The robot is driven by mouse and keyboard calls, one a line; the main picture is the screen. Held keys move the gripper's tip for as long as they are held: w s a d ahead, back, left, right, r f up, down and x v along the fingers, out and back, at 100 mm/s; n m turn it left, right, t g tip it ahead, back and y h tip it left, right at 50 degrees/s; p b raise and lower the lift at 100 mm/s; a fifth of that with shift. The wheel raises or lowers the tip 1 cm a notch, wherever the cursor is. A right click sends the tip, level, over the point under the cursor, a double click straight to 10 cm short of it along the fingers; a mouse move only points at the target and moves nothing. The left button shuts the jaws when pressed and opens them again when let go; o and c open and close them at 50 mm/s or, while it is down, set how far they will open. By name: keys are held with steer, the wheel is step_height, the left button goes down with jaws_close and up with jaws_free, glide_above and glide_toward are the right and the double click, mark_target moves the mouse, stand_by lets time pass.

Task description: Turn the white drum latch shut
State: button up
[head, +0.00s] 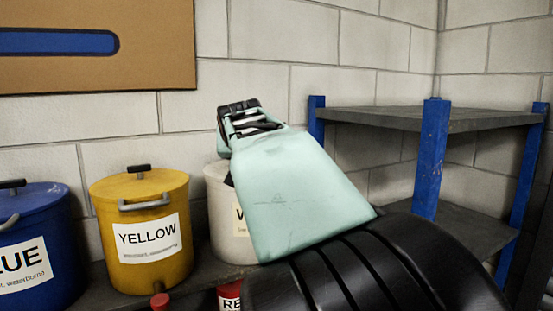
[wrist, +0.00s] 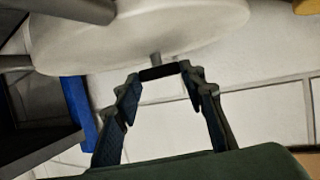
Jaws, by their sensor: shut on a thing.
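The white drum (head: 226,240) stands at the back wall in the head view, mostly hidden behind my arm. In the wrist view its white surface (wrist: 140,40) fills the top of the picture.
A yellow drum (head: 142,275) and a blue drum (head: 30,257) stand to the left. A red container (head: 229,299) shows low down. A blue-posted metal shelf rack (head: 432,160) stands at right. A brown board (head: 150,50) hangs on the wall.

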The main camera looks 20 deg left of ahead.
steer(key=shift+w+d+r+n+g+y, duration=0.1)
steer(key=shift+w+d+n+g+y, duration=0.1)
steer(key=shift+n+g+y, duration=0.25)
steer(key=shift+w+d+n+g+y, duration=0.15)
steer(key=shift+n+g+y, duration=0.1)
steer(key=shift+n+y, duration=0.3)
steer(key=shift+n+g+y+b, duration=0.4)
steer(key=shift+n, duration=0.1)
steer(key=shift+n+g+y+b, duration=0.3)
steer(key=shift+n+g+y, duration=0.2)
steer(key=shift+n, duration=0.1)
steer(key=o, duration=1.2)
steer(key=shift+c, duration=0.2)
steer(key=shift+s+d, duration=0.1)
steer(key=v, duration=1.1)
steer(key=shift+s+d, duration=0.2)
steer(key=shift+d, duration=0.05)
steer(key=shift+r, duration=0.15)
